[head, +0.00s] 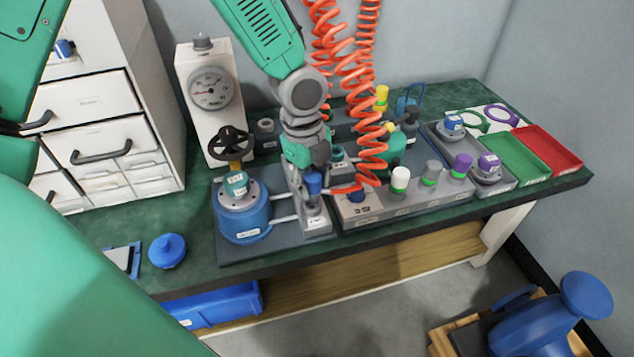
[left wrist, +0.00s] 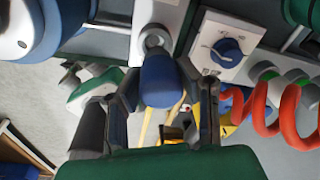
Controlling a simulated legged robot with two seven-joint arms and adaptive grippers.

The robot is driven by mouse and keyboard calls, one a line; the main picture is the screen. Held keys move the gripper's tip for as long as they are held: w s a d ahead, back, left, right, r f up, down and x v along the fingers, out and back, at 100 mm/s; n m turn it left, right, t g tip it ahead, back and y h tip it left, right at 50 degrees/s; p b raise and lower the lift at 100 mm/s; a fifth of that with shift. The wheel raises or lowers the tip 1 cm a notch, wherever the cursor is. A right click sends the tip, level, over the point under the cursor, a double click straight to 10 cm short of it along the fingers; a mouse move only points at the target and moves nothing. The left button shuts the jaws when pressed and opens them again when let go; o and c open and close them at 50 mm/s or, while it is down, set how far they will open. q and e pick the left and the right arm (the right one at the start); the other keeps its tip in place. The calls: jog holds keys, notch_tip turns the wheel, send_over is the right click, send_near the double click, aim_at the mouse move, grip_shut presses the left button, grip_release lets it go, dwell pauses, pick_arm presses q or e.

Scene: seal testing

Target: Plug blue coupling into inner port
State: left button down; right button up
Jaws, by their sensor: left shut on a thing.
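The blue coupling (head: 313,184) is held at the end of my left gripper (head: 311,170), above the pale grey port block (head: 317,222) beside the blue vessel. In the left wrist view the coupling (left wrist: 160,82) sits between the two dark fingers of my left gripper (left wrist: 162,95). Its front end is close to a round metal port (left wrist: 154,40) and partly overlaps it. I cannot tell whether the coupling is touching or seated in the port. My right gripper is not in view.
The blue vessel (head: 242,222) with a black handwheel stands left of the port block. A panel with a blue knob (left wrist: 224,48) is close to the gripper. Red coiled hose (head: 371,130) hangs just right of my arm. Green (head: 517,157) and red trays (head: 550,147) lie far right.

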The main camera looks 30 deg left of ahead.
pick_arm(q)
jog(key=shift+a+f+p, duration=0.15)
jog(key=shift+a+p, duration=0.15)
jog(key=shift+a, duration=0.55)
jog(key=shift+d, duration=0.5)
jog(key=shift+a, duration=0.5)
jog(key=shift+p, duration=0.35)
jog(key=shift+d+p, duration=0.3)
jog(key=shift+d, duration=0.55)
jog(key=shift+a, duration=0.4)
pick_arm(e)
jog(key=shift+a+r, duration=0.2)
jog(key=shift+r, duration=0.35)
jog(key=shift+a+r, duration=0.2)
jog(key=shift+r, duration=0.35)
pick_arm(q)
jog(key=shift+d+f, duration=0.25)
jog(key=shift+f, duration=0.05)
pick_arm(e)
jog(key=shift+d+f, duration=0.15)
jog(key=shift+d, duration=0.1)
pick_arm(q)
jog(key=shift+a+f, duration=0.2)
jog(key=shift+f, duration=0.25)
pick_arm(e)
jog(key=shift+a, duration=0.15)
